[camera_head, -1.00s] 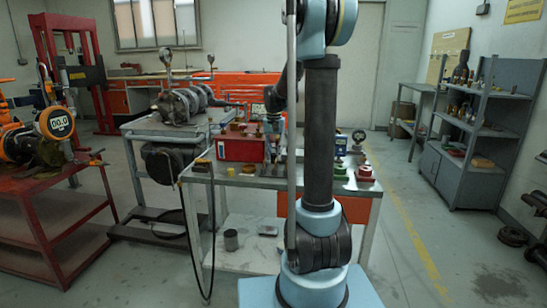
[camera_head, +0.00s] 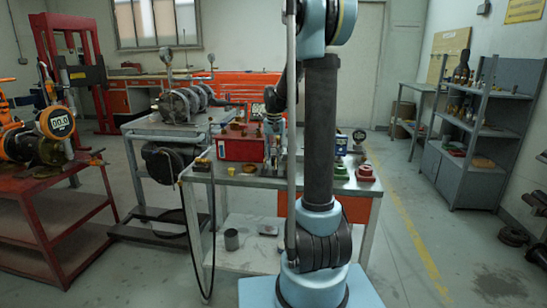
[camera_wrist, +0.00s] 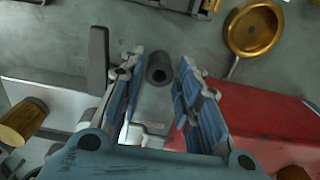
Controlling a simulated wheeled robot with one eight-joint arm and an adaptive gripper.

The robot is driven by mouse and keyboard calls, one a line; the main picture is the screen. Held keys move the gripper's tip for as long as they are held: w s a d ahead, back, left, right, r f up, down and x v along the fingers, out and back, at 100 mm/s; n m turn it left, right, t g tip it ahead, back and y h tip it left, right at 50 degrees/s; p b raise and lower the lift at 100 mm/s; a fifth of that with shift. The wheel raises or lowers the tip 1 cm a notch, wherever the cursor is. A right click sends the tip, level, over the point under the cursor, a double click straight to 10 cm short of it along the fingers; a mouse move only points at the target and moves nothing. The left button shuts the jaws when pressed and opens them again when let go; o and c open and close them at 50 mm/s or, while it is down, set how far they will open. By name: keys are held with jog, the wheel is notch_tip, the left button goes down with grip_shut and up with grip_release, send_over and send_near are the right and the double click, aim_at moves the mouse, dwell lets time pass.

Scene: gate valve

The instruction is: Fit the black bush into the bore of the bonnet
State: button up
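In the wrist view the black bush (camera_wrist: 159,69) is a short dark cylinder with a round hole at its end. It shows between the fingertips of my gripper (camera_wrist: 162,63), over a grey block. The blue-grey fingers are spread, with a gap visible on each side of the bush. How far below the fingertips the bush sits is hard to tell. The bush is too small to make out there. I cannot tell which part is the bonnet.
The middle table (camera_head: 225,180) carries a red box (camera_head: 237,149), a green part (camera_head: 341,171) and a red part (camera_head: 365,173). In the wrist view a brass round part (camera_wrist: 253,42) lies upper right and another brass part (camera_wrist: 20,122) at left. A grey shelf (camera_head: 480,130) stands at right.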

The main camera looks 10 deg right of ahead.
notch_tip(320, 180, up, 11)
jog(key=s+n, duration=0.1)
jog(key=s, duration=0.9)
jog(key=s+d+f+n+t, duration=0.1)
jog(key=s+f, duration=0.8)
jog(key=s, duration=0.4)
jog(key=s+f+n+t, duration=0.1)
jog(key=s+f, duration=0.8)
jog(key=s, duration=0.3)
jog(key=shift+s+d+n, duration=0.35)
jog(key=shift+d+n, duration=0.05)
jog(key=o, duration=0.3)
jog(key=shift+s+f, duration=0.15)
jog(key=shift+f, duration=0.05)
jog(key=shift+o, duration=0.6)
jog(key=w+r+n, duration=0.3)
jog(key=w+r, duration=0.4)
jog(key=r, duration=0.2)
jog(key=shift+w+r+n, duration=0.3)
jog(key=shift+w, duration=0.1)
notch_tip(320, 180, up, 14)
jog(key=n+g, duration=0.2)
jog(key=n, duration=0.9)
send_over(273, 156)
notch_tip(273, 156, down, 12)
jog(key=shift+r, duration=0.1)
jog(key=shift+d+f, duration=0.15)
jog(key=shift+f, duration=1.15)
jog(key=shift+d+f, duration=0.15)
jog(key=shift+f, duration=1.15)
